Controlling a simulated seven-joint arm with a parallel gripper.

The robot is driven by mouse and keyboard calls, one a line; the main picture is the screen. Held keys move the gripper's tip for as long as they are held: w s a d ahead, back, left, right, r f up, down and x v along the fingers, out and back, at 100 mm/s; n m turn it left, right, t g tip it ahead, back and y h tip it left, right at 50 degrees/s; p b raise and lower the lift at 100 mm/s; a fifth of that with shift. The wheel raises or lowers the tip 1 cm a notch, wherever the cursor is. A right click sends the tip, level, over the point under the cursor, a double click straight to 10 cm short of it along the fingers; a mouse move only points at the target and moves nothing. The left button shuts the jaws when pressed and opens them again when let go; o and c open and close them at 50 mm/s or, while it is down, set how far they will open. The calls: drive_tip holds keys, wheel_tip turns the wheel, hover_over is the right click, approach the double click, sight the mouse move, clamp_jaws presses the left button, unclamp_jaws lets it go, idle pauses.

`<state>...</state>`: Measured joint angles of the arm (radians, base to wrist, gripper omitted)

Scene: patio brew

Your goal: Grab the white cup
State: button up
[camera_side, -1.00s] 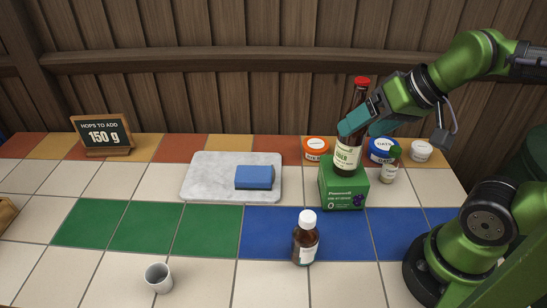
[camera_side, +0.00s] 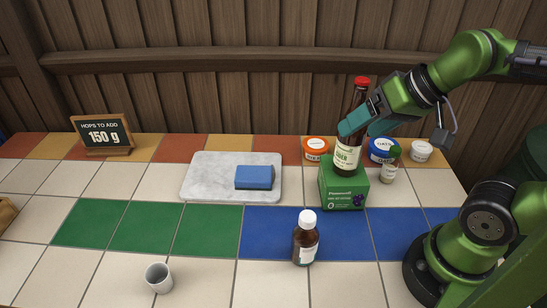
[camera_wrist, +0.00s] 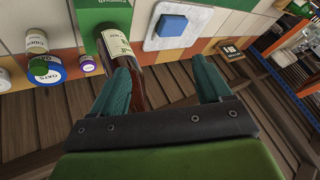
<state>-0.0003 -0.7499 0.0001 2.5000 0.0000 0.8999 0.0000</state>
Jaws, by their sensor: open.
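The white cup (camera_side: 159,278) is small and stands upright and apart at the front left of the tiled counter in the side view. I do not see it in the wrist view. My gripper (camera_side: 362,127) is open, far to the right of the cup and higher, at the brown bottle with a red cap (camera_side: 347,158). That bottle stands on a green box (camera_side: 343,188). In the wrist view my gripper (camera_wrist: 163,80) has its fingers spread, and the bottle (camera_wrist: 117,42) shows close by the left finger. I cannot tell whether they touch.
A brown bottle with a white cap (camera_side: 305,243) stands at the front middle. A marble board (camera_side: 210,176) bears a blue sponge (camera_side: 254,177). Several small jars stand behind the box, including one with a blue lid (camera_side: 381,149). A sign (camera_side: 102,134) stands at the back left. Green tiles are bare.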

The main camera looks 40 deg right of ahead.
drive_tip(key=n+g+y, duration=0.1)
drive_tip(key=n+g, duration=0.3)
drive_tip(key=n, duration=0.8)
hover_over(157, 274)
drive_tip(key=s, duration=0.3)
drive_tip(key=f, duration=1.1)
drive_tip(key=d+f, duration=0.1)
drive_tip(key=f, duration=0.5)
drive_tip(key=shift+s, duration=0.1)
drive_tip(key=shift+d+x, duration=0.2)
drive_tip(key=shift+x, duration=2.75)
drive_tip(key=shift+c, duration=0.3)
